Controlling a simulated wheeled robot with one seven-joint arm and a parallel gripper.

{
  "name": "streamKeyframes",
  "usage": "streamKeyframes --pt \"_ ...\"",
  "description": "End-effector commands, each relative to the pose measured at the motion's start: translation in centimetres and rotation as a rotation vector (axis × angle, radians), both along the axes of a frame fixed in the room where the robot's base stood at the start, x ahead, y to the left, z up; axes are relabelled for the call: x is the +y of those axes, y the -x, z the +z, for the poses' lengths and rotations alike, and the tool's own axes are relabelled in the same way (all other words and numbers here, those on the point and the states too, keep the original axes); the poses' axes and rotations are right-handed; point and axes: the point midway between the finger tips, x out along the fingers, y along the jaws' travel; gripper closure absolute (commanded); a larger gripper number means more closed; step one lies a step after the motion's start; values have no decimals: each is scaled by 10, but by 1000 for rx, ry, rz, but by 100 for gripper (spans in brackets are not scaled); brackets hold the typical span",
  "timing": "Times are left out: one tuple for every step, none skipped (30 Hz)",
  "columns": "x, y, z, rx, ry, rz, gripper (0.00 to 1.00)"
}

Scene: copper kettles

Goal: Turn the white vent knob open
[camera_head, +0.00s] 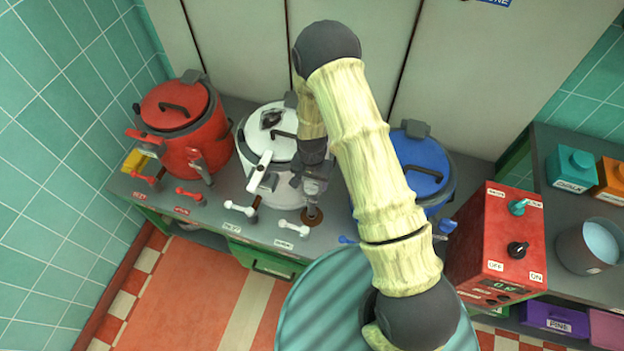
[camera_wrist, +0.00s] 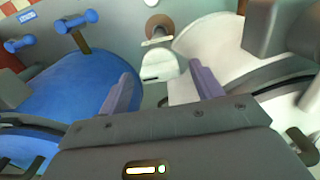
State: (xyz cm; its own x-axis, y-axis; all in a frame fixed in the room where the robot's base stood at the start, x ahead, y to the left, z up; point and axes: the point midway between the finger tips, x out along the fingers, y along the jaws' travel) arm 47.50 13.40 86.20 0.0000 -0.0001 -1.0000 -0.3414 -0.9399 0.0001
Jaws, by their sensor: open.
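The white kettle (camera_head: 262,138) stands between a red and a blue one. Two white knobs (camera_head: 240,208) (camera_head: 290,228) sit on the counter's front strip, with labels too small to read. A white lever (camera_head: 261,165) is on the kettle's front. My gripper (camera_head: 311,200) is to the right of the kettle, partly hidden by my arm. In the wrist view my gripper (camera_wrist: 163,90) is open, and a small white piece (camera_wrist: 163,66) shows between its fingers. I cannot tell whether this is the vent knob. The white kettle's side (camera_wrist: 225,45) is at the right.
The red kettle (camera_head: 180,115) is at the left; the blue kettle (camera_head: 425,165) is close to my arm at the right. A brown disc (camera_head: 312,216) lies on the counter under my gripper. A red switch box (camera_head: 500,240) stands at the right. The floor in front is clear.

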Motion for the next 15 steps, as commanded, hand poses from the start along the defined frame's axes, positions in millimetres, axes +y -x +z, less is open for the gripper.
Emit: streamKeyframes --pt "0 0 0 0 0 0 35" --pt "0 0 0 0 0 0 35" --pt "0 0 0 0 0 0 35" --pt "0 0 0 0 0 0 35" --pt "0 0 0 0 0 0 36" --pt "0 0 0 0 0 0 44" --pt "0 0 0 0 0 0 50" --pt "0 0 0 0 0 0 56" --pt "0 0 0 0 0 0 64" --pt "0 0 0 0 0 0 70" --pt "0 0 0 0 0 0 76" --pt "0 0 0 0 0 0 79" --pt "0 0 0 0 0 0 79" --pt "0 0 0 0 0 0 79" --pt "0 0 0 0 0 1 79"
